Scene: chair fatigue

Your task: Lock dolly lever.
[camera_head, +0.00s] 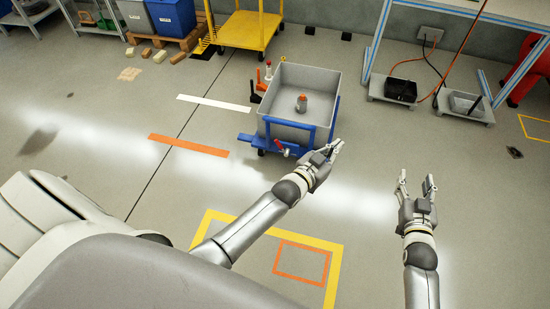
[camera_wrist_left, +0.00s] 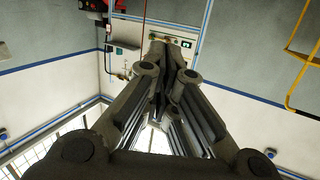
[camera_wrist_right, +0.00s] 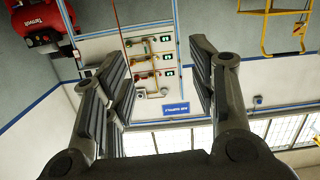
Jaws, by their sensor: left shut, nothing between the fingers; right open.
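The blue dolly (camera_head: 245,138) stands on the floor at the centre of the head view, with a grey bin (camera_head: 290,131) on it. A small red lever-like part (camera_head: 283,151) shows low at its near side. My left gripper (camera_head: 337,147) is shut and empty, just right of the dolly's near blue handle (camera_head: 310,133); I cannot tell whether they touch. Its closed fingers (camera_wrist_left: 172,60) fill the middle of the left wrist view. My right gripper (camera_head: 416,182) is open and empty, well right of the dolly. Neither wrist view shows the dolly.
A yellow cart (camera_head: 246,30) is behind; a workbench (camera_head: 480,14) and scales (camera_head: 393,90) are right. The near floor is clear, with painted markings.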

